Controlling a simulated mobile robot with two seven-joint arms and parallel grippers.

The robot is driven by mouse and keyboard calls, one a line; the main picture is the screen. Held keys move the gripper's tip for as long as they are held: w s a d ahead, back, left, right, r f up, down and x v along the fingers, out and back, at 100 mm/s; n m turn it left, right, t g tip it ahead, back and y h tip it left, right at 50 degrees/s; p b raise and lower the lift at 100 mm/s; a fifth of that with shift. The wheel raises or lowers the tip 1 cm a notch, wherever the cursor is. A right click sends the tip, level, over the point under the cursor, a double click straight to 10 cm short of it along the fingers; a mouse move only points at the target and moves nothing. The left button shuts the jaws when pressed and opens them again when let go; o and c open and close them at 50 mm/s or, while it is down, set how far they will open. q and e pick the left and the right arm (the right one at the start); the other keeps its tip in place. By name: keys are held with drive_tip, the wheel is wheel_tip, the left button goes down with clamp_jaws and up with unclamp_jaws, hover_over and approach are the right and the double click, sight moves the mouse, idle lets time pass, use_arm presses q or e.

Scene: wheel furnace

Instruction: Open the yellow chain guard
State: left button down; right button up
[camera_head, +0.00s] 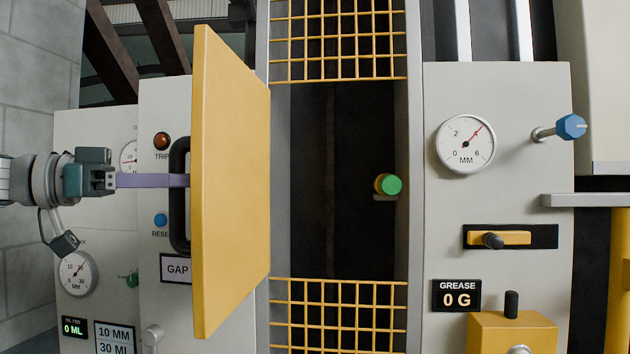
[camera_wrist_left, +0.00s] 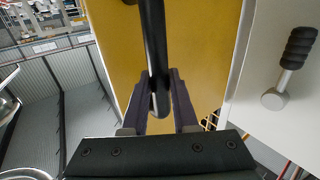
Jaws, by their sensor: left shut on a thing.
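The yellow chain guard (camera_head: 232,180) is a solid yellow door standing swung out to the left, hinged beside the dark opening. Its black handle (camera_head: 179,195) is on the left face of the door. My left gripper (camera_head: 183,180) reaches in from the left with its purple fingers at the handle. In the left wrist view the fingers are shut around the black handle bar (camera_wrist_left: 155,50), with the yellow panel (camera_wrist_left: 112,40) behind it. My right gripper is not in view.
The dark opening (camera_head: 330,180) is exposed, with yellow mesh (camera_head: 340,40) above and below. A green-ended knob (camera_head: 391,185) sits inside its right edge. A panel with a dial (camera_head: 466,143), blue knob (camera_head: 571,127) and slider (camera_head: 497,238) stands at right. Another control panel (camera_head: 155,110) stands behind the door.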

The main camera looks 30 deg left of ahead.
use_arm(q)
drive_tip(key=shift+w+a, duration=0.1)
drive_tip(key=shift+a, duration=0.1)
drive_tip(key=c, duration=0.7)
unclamp_jaws()
drive_tip(key=shift+d, duration=0.1)
drive_tip(key=shift+s+a+f+b, duration=0.25)
drive_tip(key=shift+s+b, duration=0.1)
drive_tip(key=shift+b, duration=0.1)
drive_tip(key=v, duration=0.3)
drive_tip(key=p+v, duration=0.1)
drive_tip(key=v, duration=0.2)
drive_tip(key=p+v, duration=0.1)
drive_tip(key=v, duration=0.2)
drive_tip(key=shift+r, duration=0.25)
